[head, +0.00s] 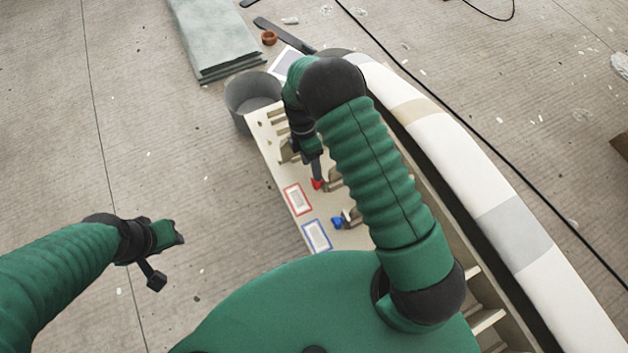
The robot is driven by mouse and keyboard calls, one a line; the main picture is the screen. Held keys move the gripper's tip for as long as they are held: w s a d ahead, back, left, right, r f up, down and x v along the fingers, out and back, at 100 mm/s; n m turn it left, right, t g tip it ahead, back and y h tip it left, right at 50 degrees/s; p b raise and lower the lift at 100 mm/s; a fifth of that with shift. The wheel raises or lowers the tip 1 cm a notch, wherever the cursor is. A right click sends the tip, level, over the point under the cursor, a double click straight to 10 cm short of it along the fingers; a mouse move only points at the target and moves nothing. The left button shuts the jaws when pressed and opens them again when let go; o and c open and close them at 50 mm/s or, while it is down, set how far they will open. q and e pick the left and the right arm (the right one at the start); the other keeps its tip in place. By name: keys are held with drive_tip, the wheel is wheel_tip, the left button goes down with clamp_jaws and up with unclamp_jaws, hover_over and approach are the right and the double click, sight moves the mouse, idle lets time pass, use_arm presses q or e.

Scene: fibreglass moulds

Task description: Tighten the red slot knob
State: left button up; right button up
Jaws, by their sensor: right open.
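The red slot knob (317,184) is a small red piece on the cream panel (272,150), near the red-framed label. My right gripper (317,174) reaches down over the panel from above, with its tip right at the red knob. The jaws are open; the arm hides part of the panel, and I cannot tell whether they touch the knob. My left gripper (166,262) is out over the bare floor at left, away from the panel, and its jaws are too unclear to judge.
A blue knob (337,222) sits nearer me on the panel, beside a blue-framed label (317,236). A grey bucket (252,97) stands at the panel's far end. A long white mould (480,180) runs along the right. The floor at left is clear.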

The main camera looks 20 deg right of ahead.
drive_tip(key=x, duration=0.6)
drive_tip(key=shift+w+d+f+b, duration=0.1)
drive_tip(key=shift+w+d+b, duration=0.1)
drive_tip(key=shift+b, duration=0.15)
drive_tip(key=shift+s+a+f, duration=0.15)
drive_tip(key=shift+s+f, duration=0.05)
drive_tip(key=shift+f, duration=0.25)
drive_tip(key=shift+c, duration=0.3)
clamp_jaws()
